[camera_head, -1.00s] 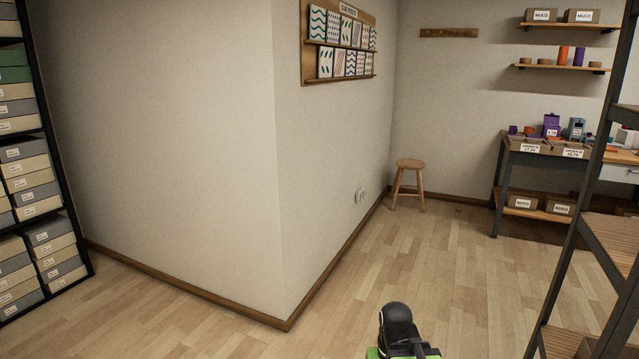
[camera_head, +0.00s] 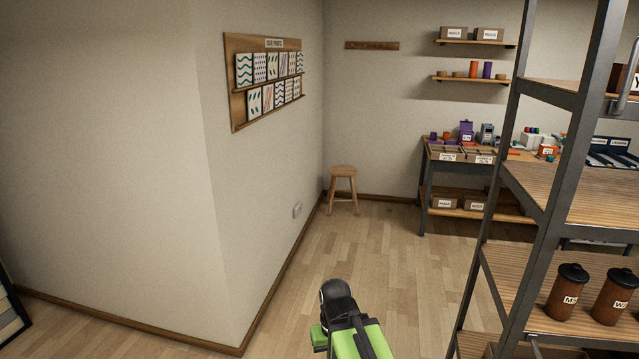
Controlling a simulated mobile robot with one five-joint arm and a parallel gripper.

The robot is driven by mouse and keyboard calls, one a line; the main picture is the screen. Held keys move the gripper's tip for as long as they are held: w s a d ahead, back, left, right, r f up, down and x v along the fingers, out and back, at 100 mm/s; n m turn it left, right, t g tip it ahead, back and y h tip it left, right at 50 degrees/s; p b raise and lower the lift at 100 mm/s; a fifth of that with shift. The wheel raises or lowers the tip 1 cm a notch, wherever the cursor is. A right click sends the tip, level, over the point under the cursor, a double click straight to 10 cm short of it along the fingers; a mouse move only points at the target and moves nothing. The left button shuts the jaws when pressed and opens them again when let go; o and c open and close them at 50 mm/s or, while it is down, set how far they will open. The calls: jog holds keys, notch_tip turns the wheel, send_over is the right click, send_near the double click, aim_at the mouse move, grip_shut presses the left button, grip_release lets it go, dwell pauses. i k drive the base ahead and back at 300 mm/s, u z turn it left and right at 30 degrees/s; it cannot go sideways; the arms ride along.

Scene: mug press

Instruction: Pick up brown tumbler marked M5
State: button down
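Two brown tumblers with black lids stand upright side by side on a wooden shelf of the rack at the lower right. The left tumbler (camera_head: 567,292) has a white label that starts with M; its second character is hard to read. The right tumbler (camera_head: 614,297) has a label that seems to start with W. A black and green part of my own arm shows at the bottom centre, left of the rack and apart from the tumblers. No gripper fingers can be made out.
The dark-framed rack (camera_head: 541,207) with wooden shelves stands close on the right. A wall corner fills the left. A wooden stool (camera_head: 343,187) stands by the far wall, left of a worktable (camera_head: 425,188) with boxes. The floor (camera_head: 350,245) between wall and rack is clear.

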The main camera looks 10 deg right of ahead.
aim_at(570, 281)
jog(key=u, duration=0.15)
jog(key=k, duration=0.55)
jog(key=z, duration=3.3)
jog(key=k, duration=0.95)
jog(key=u, duration=1.45)
jog(key=i, duration=0.5)
jog(key=z, duration=0.15)
